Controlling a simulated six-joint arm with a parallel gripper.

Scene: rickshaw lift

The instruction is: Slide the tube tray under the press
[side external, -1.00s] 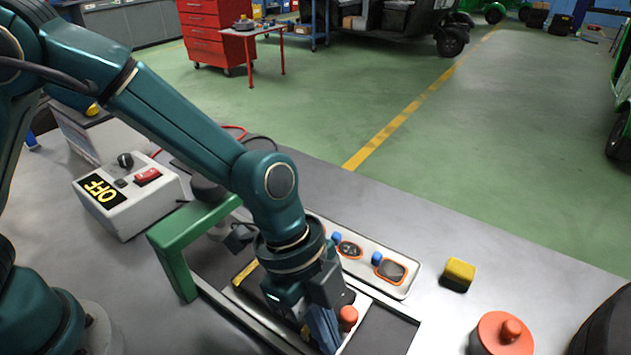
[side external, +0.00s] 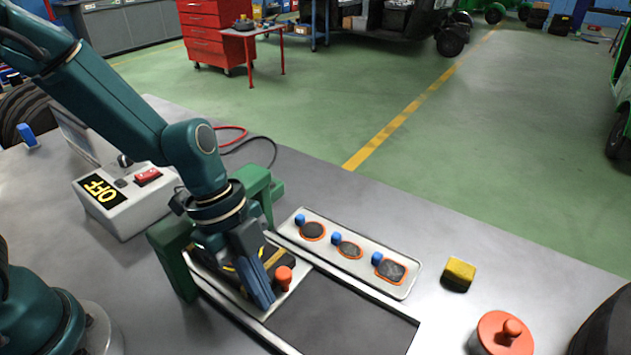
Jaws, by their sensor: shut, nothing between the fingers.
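The tube tray (side external: 217,283) is a light plate between two rails, carrying a dark piece, a yellow-brown strip and an orange-red knob (side external: 284,277). It sits at the left end of the dark track, at the green press frame (side external: 172,268), with its left part between the posts. My gripper (side external: 264,303) is shut and empty, its blue fingers pointing down over the tray just left of the knob. Whether the fingers touch the knob or tray cannot be told. My wrist hides most of the press top and part of the tray.
The dark track (side external: 345,315) right of the tray is clear. A long pale tray (side external: 320,250) with several patches and blue caps lies behind it. A control box (side external: 130,200) reading OFF stands left. A yellow block (side external: 458,273) and a red-lidded pot (side external: 505,335) stand right.

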